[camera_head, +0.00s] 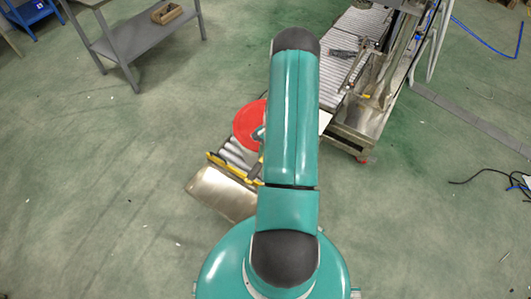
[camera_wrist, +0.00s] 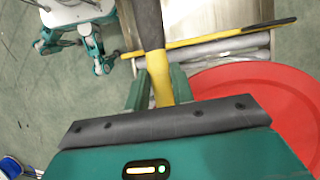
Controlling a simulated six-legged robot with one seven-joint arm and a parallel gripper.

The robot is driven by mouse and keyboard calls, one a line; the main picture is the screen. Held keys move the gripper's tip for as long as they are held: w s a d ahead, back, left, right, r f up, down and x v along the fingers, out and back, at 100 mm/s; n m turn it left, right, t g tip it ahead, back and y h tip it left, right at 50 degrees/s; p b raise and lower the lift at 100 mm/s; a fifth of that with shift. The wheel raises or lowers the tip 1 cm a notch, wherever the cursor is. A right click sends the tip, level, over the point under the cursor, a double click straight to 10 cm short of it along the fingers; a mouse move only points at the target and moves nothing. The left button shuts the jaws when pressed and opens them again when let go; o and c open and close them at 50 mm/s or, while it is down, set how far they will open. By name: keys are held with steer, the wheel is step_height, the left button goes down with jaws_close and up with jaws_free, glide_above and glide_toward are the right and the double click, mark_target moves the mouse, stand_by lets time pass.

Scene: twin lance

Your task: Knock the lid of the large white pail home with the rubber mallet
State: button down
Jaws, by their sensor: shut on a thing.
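The red lid (camera_head: 248,124) is a round disc at the near end of the roller conveyor, partly behind my arm. It also shows large at the right of the wrist view (camera_wrist: 270,98). The pail's white body cannot be made out under it. My gripper (camera_wrist: 158,82) is shut on a yellow handle with a dark grip, taken to be the rubber mallet (camera_wrist: 150,28). The grip points away from the gripper to the top of the wrist view. The mallet's head is not in sight. In the head view my arm hides most of the gripper.
A metal plate (camera_head: 220,194) is at the conveyor's near end. A metal frame (camera_head: 372,95) stands right. A grey table (camera_head: 145,38) is back left. Floor is clear at left.

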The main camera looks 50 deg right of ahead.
steer(key=shift+r, duration=2.25)
step_height(320, 180, down, 4)
steer(key=shift+f, duration=0.25)
steer(key=shift+r, duration=0.1)
steer(key=shift+r, duration=0.55)
step_height(320, 180, up, 8)
steer(key=shift+r, duration=0.2)
steer(key=shift+w, duration=0.1)
